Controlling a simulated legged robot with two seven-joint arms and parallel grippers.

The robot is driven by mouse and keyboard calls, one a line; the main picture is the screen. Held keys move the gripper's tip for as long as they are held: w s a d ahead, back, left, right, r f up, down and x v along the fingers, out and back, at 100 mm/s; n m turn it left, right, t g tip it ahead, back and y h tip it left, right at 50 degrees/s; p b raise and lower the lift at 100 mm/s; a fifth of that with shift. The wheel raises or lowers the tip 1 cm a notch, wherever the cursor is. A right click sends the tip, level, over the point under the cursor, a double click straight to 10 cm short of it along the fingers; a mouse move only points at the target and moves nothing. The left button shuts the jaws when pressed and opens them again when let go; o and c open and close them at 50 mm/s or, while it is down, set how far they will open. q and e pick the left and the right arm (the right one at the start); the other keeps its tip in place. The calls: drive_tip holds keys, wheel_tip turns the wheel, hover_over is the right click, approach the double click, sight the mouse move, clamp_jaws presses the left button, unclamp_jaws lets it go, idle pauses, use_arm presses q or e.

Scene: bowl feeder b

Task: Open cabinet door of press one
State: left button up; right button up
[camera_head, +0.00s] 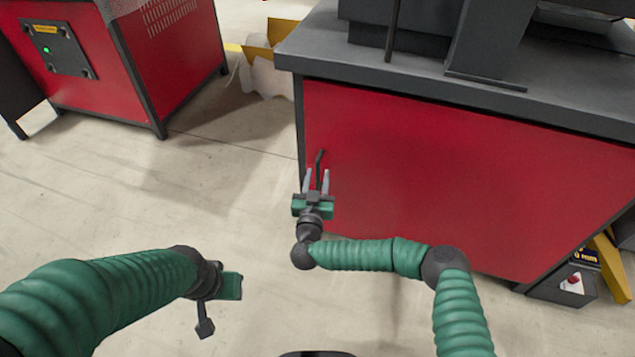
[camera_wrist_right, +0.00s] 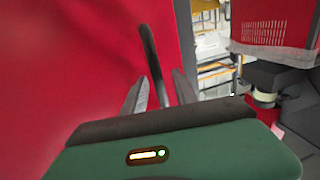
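The red cabinet door of the press (camera_head: 450,170) is flat in its dark frame on the right of the head view. It has a thin dark upright handle (camera_head: 320,168) near its left edge, which also shows in the right wrist view (camera_wrist_right: 150,55). My right gripper (camera_head: 317,180) is at the handle, fingers pointing at the door. In the right wrist view its two grey fingers (camera_wrist_right: 158,90) are apart, with the handle's lower end between or just beyond them; contact is not clear. My left gripper (camera_head: 228,286) hangs low over the floor, away from the door; its fingers are hidden.
Another red cabinet (camera_head: 165,50) with a control panel stands at the upper left. A cardboard box (camera_head: 262,70) is on the floor between the cabinets. A dark box (camera_head: 565,285) and yellow bar are at the lower right. The floor left of the door is clear.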

clamp_jaws()
idle(1.4)
